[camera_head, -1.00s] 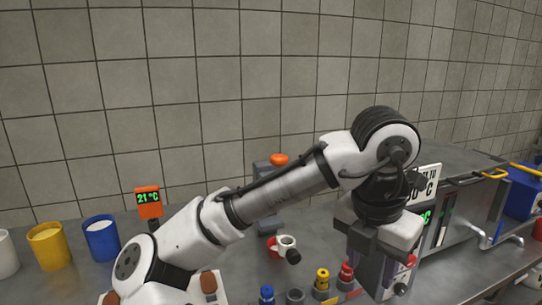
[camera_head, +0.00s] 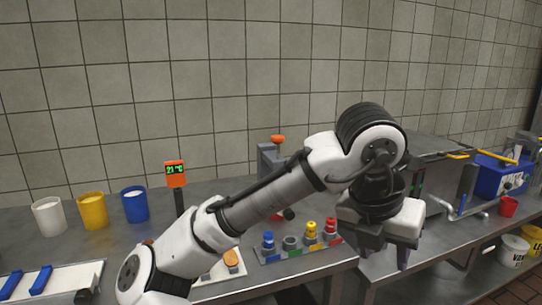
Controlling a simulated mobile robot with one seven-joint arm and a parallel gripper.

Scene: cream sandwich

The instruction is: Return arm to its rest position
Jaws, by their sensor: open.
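My gripper (camera_head: 389,250) hangs at the end of my bent arm (camera_head: 268,195), right of the picture's middle. It points down over the front edge of the counter, with its two fingers apart and nothing seen between them. The arm reaches from the lower left up to a black-ringed joint and then down to the gripper.
On the counter (camera_head: 85,255) stand white (camera_head: 47,216), yellow (camera_head: 92,210) and blue (camera_head: 135,205) cups at left. An orange display (camera_head: 176,174) reads 21 °C. A rack (camera_head: 292,254) holds coloured-top pieces near the gripper. A blue bin (camera_head: 500,172) and red cup (camera_head: 508,206) stand at right.

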